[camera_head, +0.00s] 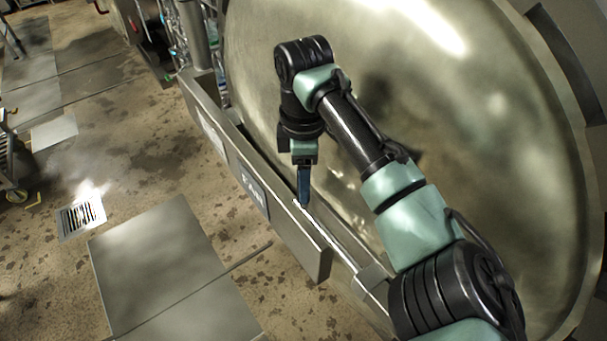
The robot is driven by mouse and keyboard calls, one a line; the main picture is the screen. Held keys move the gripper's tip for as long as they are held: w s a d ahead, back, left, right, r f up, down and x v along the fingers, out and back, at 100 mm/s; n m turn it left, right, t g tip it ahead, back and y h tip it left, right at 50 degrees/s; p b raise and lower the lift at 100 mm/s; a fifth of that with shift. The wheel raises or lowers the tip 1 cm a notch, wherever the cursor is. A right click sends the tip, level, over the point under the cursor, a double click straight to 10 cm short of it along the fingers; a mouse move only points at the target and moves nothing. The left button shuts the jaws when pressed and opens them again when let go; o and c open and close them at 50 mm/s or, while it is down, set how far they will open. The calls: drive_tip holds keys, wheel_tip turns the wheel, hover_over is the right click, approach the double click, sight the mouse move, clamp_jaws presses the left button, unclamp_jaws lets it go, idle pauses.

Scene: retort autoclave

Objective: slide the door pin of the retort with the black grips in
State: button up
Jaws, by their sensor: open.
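The retort's large domed metal door (480,130) fills the right half of the view. A bright metal rod (330,232), which looks like the door pin, lies along the narrow channel below the door. Its far part is hidden by my gripper and the channel wall. My gripper (304,200) points down at the rod's far visible end, with its bluish fingers edge-on. It is open; I cannot tell whether the fingers touch or straddle the rod. No black grips can be made out on this retort.
A grey metal guard wall (300,243) with a dark label plate (248,186) runs along the channel's left side. Another round vessel (125,18) stands at the back. The stained floor (140,160) at left is mostly clear.

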clamp_jaws()
idle(1.3)
